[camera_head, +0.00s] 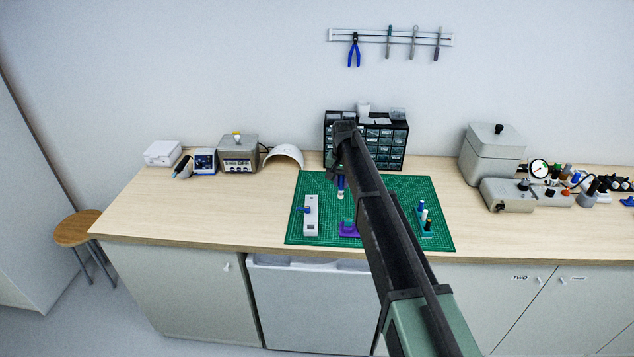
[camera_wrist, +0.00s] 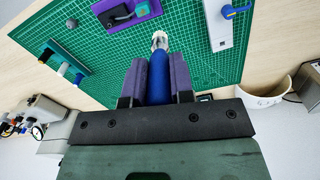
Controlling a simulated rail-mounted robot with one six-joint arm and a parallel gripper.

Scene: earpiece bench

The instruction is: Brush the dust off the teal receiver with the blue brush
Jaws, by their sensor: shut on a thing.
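My gripper (camera_wrist: 159,64) is shut on the blue brush (camera_wrist: 158,80), one purple finger on each side of its handle. The brush's pale bristle end (camera_wrist: 159,40) points away from the gripper. The brush also shows in the head view (camera_head: 341,183), hanging bristles down above the green mat, mostly below my arm. A purple stand (camera_head: 346,233) sits on the mat, nearer the front edge, with a small teal piece (camera_head: 347,223), seemingly the receiver, on it. In the wrist view the purple stand (camera_wrist: 149,8) is cut by the top edge. The bristles appear apart from it. Dust cannot be made out.
A white block with a blue lever (camera_head: 311,218) stands on the green mat (camera_head: 330,238) left of the stand. A small rack of tools (camera_head: 426,225) is at right. A drawer cabinet (camera_head: 393,150) stands behind. My arm hides part of the mat.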

